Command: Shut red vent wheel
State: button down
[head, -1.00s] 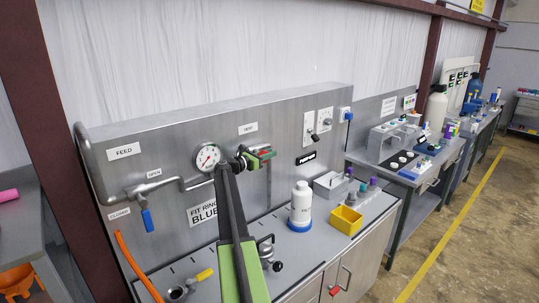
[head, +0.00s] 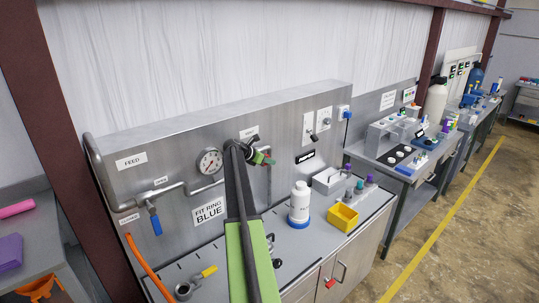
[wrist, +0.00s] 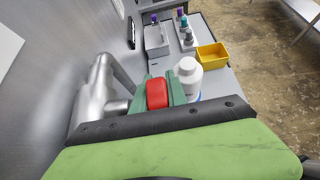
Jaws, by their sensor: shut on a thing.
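The red vent wheel (wrist: 157,92) shows in the wrist view as a red block between my green fingers, beside a thick silver pipe (wrist: 105,90). My gripper (wrist: 158,93) is shut on it. In the head view my gripper (head: 264,158) is at the steel panel, under the partly hidden vent label (head: 249,132). Only a small bit of red shows there; my wrist and fingers hide most of the wheel, so its turn position cannot be told.
A gauge (head: 210,161) and a blue-handled feed valve (head: 155,222) are on the panel to the left. A white bottle (head: 299,203), a yellow bin (head: 343,217) and a grey tray (head: 327,181) stand on the bench to the right.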

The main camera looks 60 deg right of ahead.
jog(key=shift+y+p, duration=0.35)
jog(key=shift+y, duration=0.05)
jog(key=shift+f, duration=0.15)
jog(key=c, duration=1.6)
grip_release()
